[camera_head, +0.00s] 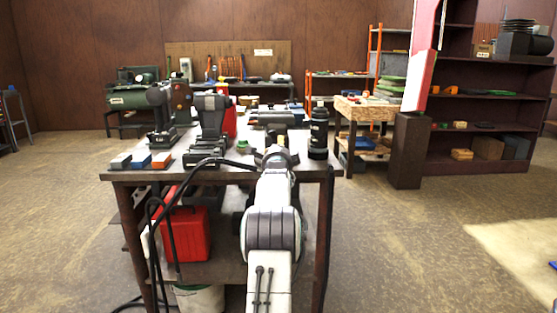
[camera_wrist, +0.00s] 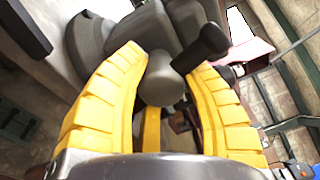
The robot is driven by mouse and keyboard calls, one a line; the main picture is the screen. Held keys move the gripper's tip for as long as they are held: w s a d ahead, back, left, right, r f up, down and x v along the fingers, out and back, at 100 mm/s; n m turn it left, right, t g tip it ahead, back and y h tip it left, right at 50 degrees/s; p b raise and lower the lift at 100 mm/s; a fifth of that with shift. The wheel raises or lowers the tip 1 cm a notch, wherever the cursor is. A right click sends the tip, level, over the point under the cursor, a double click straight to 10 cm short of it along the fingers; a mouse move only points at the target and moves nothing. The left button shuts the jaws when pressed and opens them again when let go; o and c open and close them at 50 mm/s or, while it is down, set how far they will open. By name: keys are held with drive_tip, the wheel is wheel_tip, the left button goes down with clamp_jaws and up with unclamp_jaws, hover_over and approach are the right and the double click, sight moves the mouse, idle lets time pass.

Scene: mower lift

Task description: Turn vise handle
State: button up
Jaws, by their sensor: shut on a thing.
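The vise (camera_head: 273,119) is a dark grey block near the right end of the workbench, partly hidden behind my arm in the head view. My gripper (camera_head: 273,146) is at its near side, small and hard to make out there. In the wrist view the vise handle (camera_wrist: 204,46) is a dark grey bar with a rounded end, set slantwise in front of a round screw end (camera_wrist: 161,82). The two yellow fingers of my gripper (camera_wrist: 173,65) close in on both sides of the handle and screw end. The vise body (camera_wrist: 100,40) lies beyond the fingertips.
The workbench (camera_head: 130,175) carries a grinder (camera_head: 160,110), small colored blocks (camera_head: 141,160) and a dark bottle (camera_head: 318,135) just right of my arm. A black cable runs along its front. A red can (camera_head: 184,233) stands on the lower shelf. Floor to the right is clear.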

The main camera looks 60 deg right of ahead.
drive_tip(key=shift+w+f+n+b, duration=0.15)
drive_tip(key=shift+n+b, duration=0.35)
drive_tip(key=shift+n, duration=0.1)
drive_tip(key=o, duration=1.3)
drive_tip(key=shift+w, duration=0.1)
drive_tip(key=shift+a, duration=0.1)
drive_tip(key=shift+s+a, duration=0.35)
drive_tip(key=shift+v, duration=5.5)
drive_tip(key=shift+w, duration=0.1)
